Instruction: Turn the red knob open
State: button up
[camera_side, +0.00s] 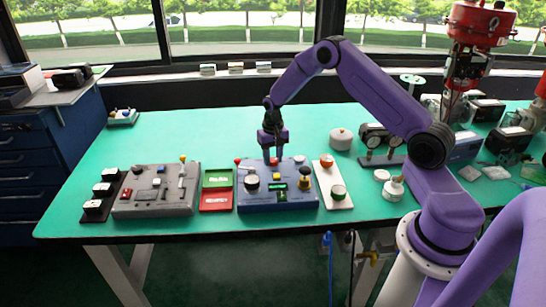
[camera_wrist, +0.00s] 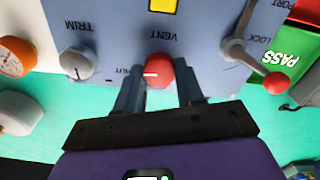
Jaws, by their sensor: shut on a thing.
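The red knob (camera_wrist: 160,72) sits on the blue-grey valve panel (camera_wrist: 115,25), below the VENT label in the wrist view. A white line on its face runs roughly sideways. My gripper (camera_wrist: 158,80) has one finger on each side of the knob and is shut on it. In the side view my gripper (camera_side: 273,150) reaches down to the back edge of the blue panel (camera_side: 262,205). There the fingers mostly hide the knob.
A lever with a red ball (camera_wrist: 276,83) stands right of the knob in the wrist view. A grey TRIM knob (camera_wrist: 78,63) and an orange dial (camera_wrist: 14,58) are left. A green PASS tray (camera_side: 218,178) and a grey panel (camera_side: 152,209) lie left in the side view.

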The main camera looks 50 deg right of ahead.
aim_at(272, 160)
jog(key=n, duration=0.9)
jog(key=shift+a, duration=0.1)
jog(key=n, duration=0.3)
jog(key=shift+n, duration=2.2)
jog(key=o, duration=1)
jog(key=shift+o, duration=0.2)
notch_tip(272, 160, up, 18)
jog(key=shift+f, duration=0.25)
